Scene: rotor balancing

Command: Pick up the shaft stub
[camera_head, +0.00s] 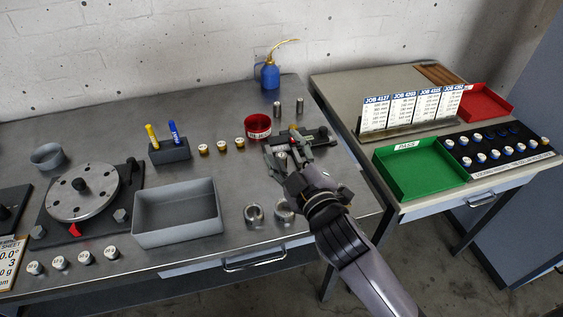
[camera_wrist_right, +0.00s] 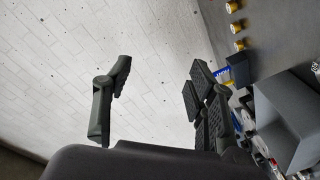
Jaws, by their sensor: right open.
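Two small grey metal cylinders, which look like shaft stubs, stand upright at the back of the bench in the head view, one on the left (camera_head: 277,109) and one on the right (camera_head: 299,106). I cannot tell which is meant. My right gripper (camera_head: 285,153) is in front of them, by a dark fixture (camera_head: 320,137) that it partly hides. It also shows in the right wrist view (camera_wrist_right: 160,78), with its fingers wide apart and nothing between them. No stub shows clearly in that view. My left gripper is not in view.
A red bowl (camera_head: 257,122) stands close behind my right gripper. Two metal ring-like parts (camera_head: 254,213) lie near the front edge. A grey bin (camera_head: 178,230), a rotor disc (camera_head: 82,205) and a blue oil can (camera_head: 270,76) also stand on the bench. A green tray (camera_head: 408,188) is on the right table.

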